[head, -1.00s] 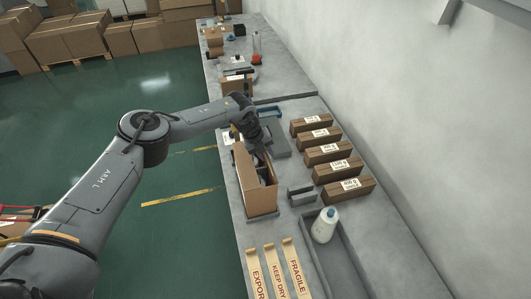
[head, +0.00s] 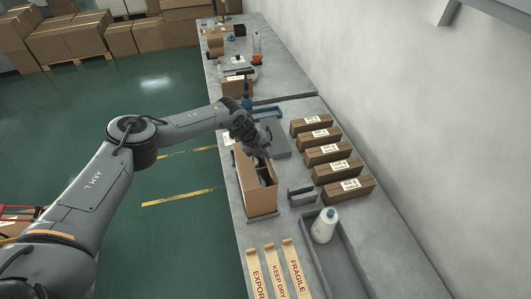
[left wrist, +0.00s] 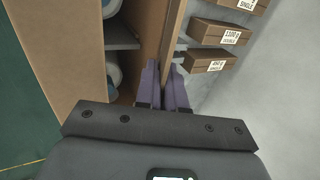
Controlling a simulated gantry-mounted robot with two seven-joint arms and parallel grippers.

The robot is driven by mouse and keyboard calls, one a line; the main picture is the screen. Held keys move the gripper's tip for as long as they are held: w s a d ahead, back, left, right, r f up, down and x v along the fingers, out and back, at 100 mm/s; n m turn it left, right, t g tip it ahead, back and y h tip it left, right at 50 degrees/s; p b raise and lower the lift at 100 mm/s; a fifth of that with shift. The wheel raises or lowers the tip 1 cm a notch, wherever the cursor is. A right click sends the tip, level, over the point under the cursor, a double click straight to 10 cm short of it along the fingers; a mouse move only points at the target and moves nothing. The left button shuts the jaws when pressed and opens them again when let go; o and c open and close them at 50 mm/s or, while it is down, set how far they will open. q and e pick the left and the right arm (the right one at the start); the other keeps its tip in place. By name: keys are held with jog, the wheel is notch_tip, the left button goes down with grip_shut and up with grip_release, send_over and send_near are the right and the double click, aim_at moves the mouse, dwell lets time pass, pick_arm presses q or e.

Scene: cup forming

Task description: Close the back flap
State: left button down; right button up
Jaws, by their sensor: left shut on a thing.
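An open brown cardboard box (head: 262,203) stands on the bench. Its top is partly open, and a dark part shows inside. My left gripper (head: 264,154) is at the far end of the box, low against its top. In the left wrist view, the left gripper's purple fingers (left wrist: 164,85) are shut close together on the edge of a thin cardboard panel (left wrist: 172,30) of the box, apparently a flap. Which flap it is cannot be told. Inside the box (left wrist: 60,50), a grey divider (left wrist: 120,37) and pale rounded items show. My right gripper is not in view.
Several labelled brown boxes (head: 328,158) stand in a row to the right. A grey block (head: 301,196) and a tray (head: 345,258) with a white bottle (head: 324,226) are nearer. Printed tape strips (head: 276,270) lie in front. A blue-handled tool (head: 265,112) lies beyond the gripper.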

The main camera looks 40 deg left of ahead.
pick_arm(q)
jog(key=shift+s+a+f+t+h, duration=0.3)
jog(key=shift+t+h, duration=0.1)
jog(key=shift+t, duration=0.2)
jog(key=shift+s+a+f+t+h+b, duration=0.1)
jog(key=shift+s+f+t+h+b, duration=0.15)
jog(key=shift+t+h+b, duration=0.25)
jog(key=shift+s+f+t+h+b, duration=0.1)
jog(key=shift+f+t+h+b, duration=0.3)
jog(key=shift+t+b, duration=0.6)
jog(key=shift+a+r+h+b, duration=0.15)
jog(key=shift+h+b, duration=0.25)
jog(key=shift+b, duration=0.35)
jog(key=shift+t, duration=0.4)
jog(key=shift+r, duration=0.1)
jog(key=c, duration=1.3)
grip_release()
jog(key=shift+s, duration=0.1)
